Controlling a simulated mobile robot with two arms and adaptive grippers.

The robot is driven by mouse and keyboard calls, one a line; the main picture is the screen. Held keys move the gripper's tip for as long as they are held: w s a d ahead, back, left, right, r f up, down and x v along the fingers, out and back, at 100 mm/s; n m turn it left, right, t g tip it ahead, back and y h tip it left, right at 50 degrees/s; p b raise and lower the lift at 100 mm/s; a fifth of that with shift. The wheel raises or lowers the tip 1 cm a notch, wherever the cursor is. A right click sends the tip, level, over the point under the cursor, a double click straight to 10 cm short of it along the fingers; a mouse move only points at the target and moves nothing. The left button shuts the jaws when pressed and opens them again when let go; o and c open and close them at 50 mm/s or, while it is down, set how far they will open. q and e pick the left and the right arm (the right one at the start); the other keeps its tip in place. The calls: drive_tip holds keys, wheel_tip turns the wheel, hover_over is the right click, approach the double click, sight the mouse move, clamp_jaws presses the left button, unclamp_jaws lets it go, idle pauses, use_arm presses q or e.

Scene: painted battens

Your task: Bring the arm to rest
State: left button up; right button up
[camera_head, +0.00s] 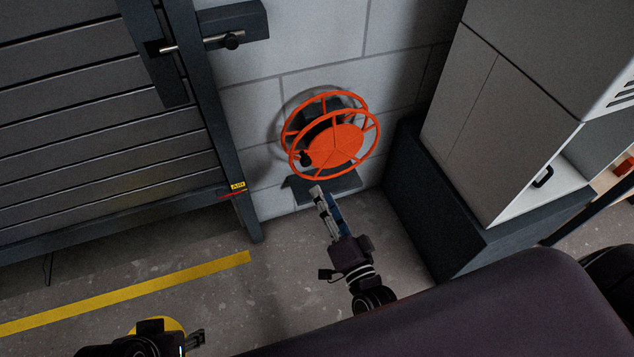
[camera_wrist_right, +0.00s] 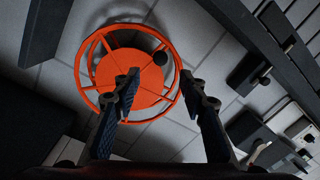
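My right gripper (camera_head: 318,193) reaches toward the wall just below an orange reel (camera_head: 336,150). In the right wrist view its two fingers (camera_wrist_right: 161,84) are spread apart with nothing between them. The reel (camera_wrist_right: 131,78) shows beyond the fingertips, with a dark round knob on its face. I cannot tell the exact gap between the fingertips and the reel. My left gripper (camera_head: 195,340) is low at the left, over the floor and away from the reel. Its fingers are too small and dark to tell whether they are open.
A dark slatted gate (camera_head: 100,120) with a latch (camera_head: 205,42) stands at the left. A grey cabinet (camera_head: 480,120) on a dark plinth (camera_head: 425,200) stands at the right. A yellow line (camera_head: 130,290) crosses the floor.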

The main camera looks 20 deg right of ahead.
drive_tip(key=shift+s, duration=0.95)
